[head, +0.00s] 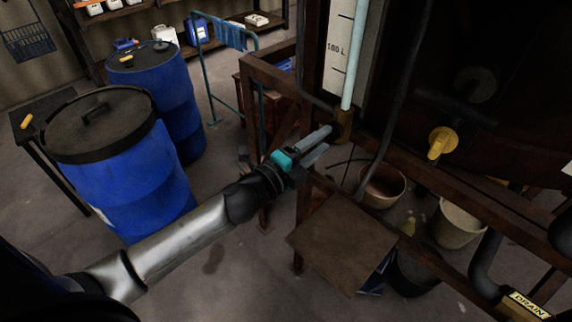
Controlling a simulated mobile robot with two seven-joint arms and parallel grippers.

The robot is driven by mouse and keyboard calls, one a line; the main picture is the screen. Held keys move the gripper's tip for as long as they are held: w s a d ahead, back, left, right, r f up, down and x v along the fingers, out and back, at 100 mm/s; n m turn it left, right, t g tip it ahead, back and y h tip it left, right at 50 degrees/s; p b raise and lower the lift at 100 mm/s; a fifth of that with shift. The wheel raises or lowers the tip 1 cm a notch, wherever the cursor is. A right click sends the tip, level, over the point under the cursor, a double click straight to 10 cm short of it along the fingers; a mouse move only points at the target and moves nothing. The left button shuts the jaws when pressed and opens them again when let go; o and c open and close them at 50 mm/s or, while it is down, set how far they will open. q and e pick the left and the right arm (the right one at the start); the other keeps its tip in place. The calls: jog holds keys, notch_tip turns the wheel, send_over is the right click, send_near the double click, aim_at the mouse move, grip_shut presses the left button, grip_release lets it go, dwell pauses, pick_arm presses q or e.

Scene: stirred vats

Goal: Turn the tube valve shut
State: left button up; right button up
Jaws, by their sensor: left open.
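My right gripper is not in view.
A larger yellow valve (440,142) sits to the right on the dark vat. A rusty frame (258,75), a dark hose (392,110) and a brown plate (342,240) are near my arm. Buckets (458,224) stand below. Blue drums (125,190) stand left. A DRAIN label (528,305) is lower right.

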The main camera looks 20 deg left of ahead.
pick_arm(q)
jog(key=b+v, duration=0.2)
jog(key=v, duration=1.1)
jog(key=shift+s, duration=0.35)
jog(key=shift+a, duration=0.1)
jog(key=s+a+f+n+g+y+b, duration=0.2)
jog(key=a+f+n, duration=0.15)
jog(key=f, duration=0.85)
jog(key=s+a+f+n+g+y+b, duration=0.2)
jog(key=f+n, duration=0.2)
jog(key=f, duration=0.8)
jog(key=s+a+f+n+g+y+b, duration=0.15)
jog(key=f+n, duration=0.25)
jog(key=f, duration=0.8)
jog(key=s+d+f+n+g+b, duration=0.1)
jog(key=s+d+f+n+g, duration=0.1)
jog(key=s+f, duration=0.6)
jog(key=s+d+f+n+g+b, duration=0.2)
jog(key=s+f+g, duration=0.3)
jog(key=s+f, duration=0.4)
jog(key=s+d+f+n+g+b, duration=0.2)
jog(key=s+d+f+n+g, duration=0.1)
jog(key=s+f, duration=0.5)
jog(key=shift+s+d+f+n+y, duration=0.4)
jog(key=shift+s+n, duration=0.25)
jog(key=shift+s, duration=0.1)
jog(key=shift+g, duration=0.25)
